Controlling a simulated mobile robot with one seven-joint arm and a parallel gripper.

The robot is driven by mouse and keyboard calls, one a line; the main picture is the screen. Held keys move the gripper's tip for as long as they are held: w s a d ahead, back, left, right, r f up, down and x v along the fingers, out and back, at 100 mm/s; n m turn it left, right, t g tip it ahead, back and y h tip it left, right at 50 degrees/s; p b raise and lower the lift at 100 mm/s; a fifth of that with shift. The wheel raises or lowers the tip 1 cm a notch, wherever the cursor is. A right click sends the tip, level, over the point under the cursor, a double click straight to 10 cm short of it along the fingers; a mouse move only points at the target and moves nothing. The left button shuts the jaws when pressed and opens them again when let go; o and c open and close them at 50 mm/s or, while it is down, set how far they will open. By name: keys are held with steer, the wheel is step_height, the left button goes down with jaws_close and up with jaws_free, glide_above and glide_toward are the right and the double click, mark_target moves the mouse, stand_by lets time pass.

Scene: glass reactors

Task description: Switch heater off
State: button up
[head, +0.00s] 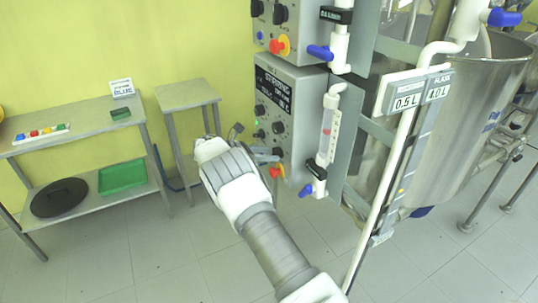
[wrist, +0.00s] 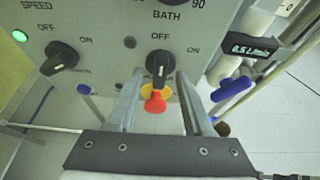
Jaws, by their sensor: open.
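In the wrist view a black rotary knob (wrist: 160,66) sits below the word BATH, with OFF above it and ON to its right. No heater label is readable. Its grip stands roughly upright; I cannot tell its exact setting. My gripper (wrist: 160,73) is open, with one finger on each side of this knob; contact is unclear. In the head view my gripper (head: 268,155) is at the lower control box (head: 262,73) and hides part of its lower face.
A red button on a yellow base (wrist: 154,102) lies just below the knob, between my fingers. Another OFF/ON knob (wrist: 60,57) and a lit green lamp (wrist: 19,36) are to the left. A blue valve handle (wrist: 231,88) is close on the right.

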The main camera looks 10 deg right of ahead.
steer(key=v, duration=1.7)
steer(key=s+d+r+m+g+y+p, duration=0.1)
steer(key=s+d+r+m+y, duration=0.35)
steer(key=s+d+r, duration=0.35)
steer(key=s+d+r+m+g+y+p, duration=0.1)
steer(key=s+d+r+m+y, duration=0.2)
steer(key=s+d+r+m, duration=0.55)
steer(key=s+r+m+t+y+p, duration=0.1)
steer(key=s+m+y, duration=0.4)
steer(key=s, duration=2)
steer(key=r+m+t, duration=0.1)
steer(key=m+t, duration=0.1)
steer(key=m, duration=0.1)
steer(key=shift+a+m, duration=0.3)
steer(key=shift+a, duration=0.05)
